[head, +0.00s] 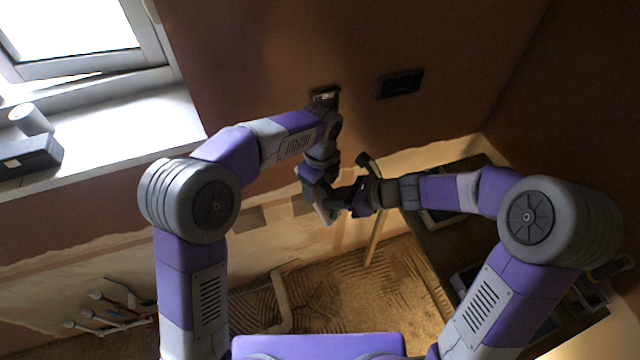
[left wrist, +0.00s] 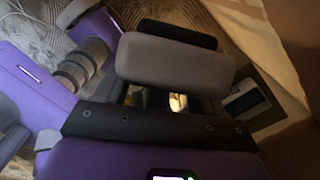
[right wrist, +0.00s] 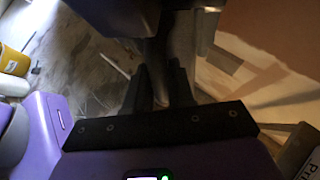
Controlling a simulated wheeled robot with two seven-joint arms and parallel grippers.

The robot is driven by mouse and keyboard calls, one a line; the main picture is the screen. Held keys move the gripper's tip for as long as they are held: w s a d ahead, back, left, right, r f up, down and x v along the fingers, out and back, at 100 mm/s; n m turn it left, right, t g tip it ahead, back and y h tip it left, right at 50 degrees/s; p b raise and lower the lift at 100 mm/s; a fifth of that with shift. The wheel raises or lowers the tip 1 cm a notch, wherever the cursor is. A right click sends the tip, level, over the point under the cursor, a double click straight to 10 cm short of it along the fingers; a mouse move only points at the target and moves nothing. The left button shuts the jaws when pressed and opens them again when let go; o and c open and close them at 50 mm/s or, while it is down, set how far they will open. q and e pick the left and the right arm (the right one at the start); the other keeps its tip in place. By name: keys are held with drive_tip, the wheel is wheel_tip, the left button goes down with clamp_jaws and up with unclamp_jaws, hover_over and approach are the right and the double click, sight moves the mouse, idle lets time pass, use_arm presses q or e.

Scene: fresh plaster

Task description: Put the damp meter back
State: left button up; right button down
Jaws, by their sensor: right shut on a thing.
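In the head view my two grippers meet in front of the wall, below a wall fitting. My right gripper (head: 340,198) comes in from the right, shut on a dark thing that I take to be the damp meter. In the right wrist view its dark fingers (right wrist: 158,95) are close around a narrow grey part. My left gripper (head: 320,195) is right beside it, pointing down. In the left wrist view its fingers look apart, and a grey rounded block (left wrist: 175,68), probably the meter's body, lies across their tips. Whether they touch it I cannot tell. The arms hide much of it.
A dark wall plate (head: 400,83) and a small wall fitting (head: 325,97) are on the brown wall. A black box (head: 28,154) lies on the window sill (head: 130,125). A dark bench with trays runs along the right.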

use_arm(q)
drive_tip(key=shift+d, duration=0.1)
drive_tip(key=c, duration=0.4)
drive_tip(key=shift+c, duration=1.2)
use_arm(e)
drive_tip(key=c, duration=1.4)
unclamp_jaws()
drive_tip(key=shift+a, duration=0.1)
drive_tip(key=o, duration=0.5)
